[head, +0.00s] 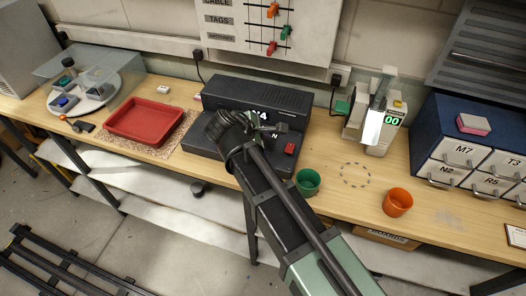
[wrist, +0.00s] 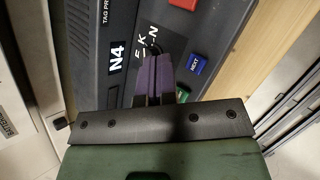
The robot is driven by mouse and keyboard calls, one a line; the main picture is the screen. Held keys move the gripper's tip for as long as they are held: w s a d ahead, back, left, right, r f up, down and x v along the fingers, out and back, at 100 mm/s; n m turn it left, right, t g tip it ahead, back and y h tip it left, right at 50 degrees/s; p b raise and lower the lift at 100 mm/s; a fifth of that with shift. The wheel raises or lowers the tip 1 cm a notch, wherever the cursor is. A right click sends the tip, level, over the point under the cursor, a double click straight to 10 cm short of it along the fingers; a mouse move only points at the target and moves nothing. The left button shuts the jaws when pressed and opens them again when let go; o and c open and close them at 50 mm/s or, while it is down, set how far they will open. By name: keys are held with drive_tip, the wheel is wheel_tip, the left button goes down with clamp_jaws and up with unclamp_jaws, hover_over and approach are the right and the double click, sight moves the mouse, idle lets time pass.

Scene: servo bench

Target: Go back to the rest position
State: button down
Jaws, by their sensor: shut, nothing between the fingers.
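My gripper (head: 281,128) is over the front of the black tag printer (head: 258,95) in the head view. In the wrist view my gripper's purple-padded fingers (wrist: 153,82) are together with nothing between them. They overlap the printer (wrist: 92,20) near its N4 display (wrist: 117,57) and blue NEXT button (wrist: 195,64). I cannot tell whether the fingertips touch the printer. My arm reaches in from the lower right of the head view and hides part of the printer.
A red tray (head: 145,121) and a round turntable (head: 86,95) stand on the left. A green cup (head: 307,181), an orange cup (head: 397,202), a device with a green 00 display (head: 376,120) and a blue drawer cabinet (head: 455,118) are on the right. A dashed circle marks bare bench.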

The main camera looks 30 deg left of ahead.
drive_tip(key=shift+m, duration=0.5)
drive_tip(key=d+f+m+g, duration=0.1)
drive_tip(key=d+m+g, duration=0.1)
drive_tip(key=d+m, duration=0.3)
drive_tip(key=w+d+f+m+g, duration=0.1)
drive_tip(key=d+m, duration=0.5)
drive_tip(key=d, duration=0.6)
drive_tip(key=w+d+f+m+g, duration=0.1)
drive_tip(key=d+f+m+g, duration=0.2)
drive_tip(key=d, duration=0.6)
drive_tip(key=shift+d+m+g, duration=0.15)
drive_tip(key=shift+m+g, duration=0.75)
drive_tip(key=shift+m, duration=0.5)
drive_tip(key=d+m+g+y, duration=0.1)
drive_tip(key=d+m, duration=0.6)
drive_tip(key=d, duration=1.5)
drive_tip(key=shift+w+d, duration=0.25)
drive_tip(key=shift+w, duration=0.15)
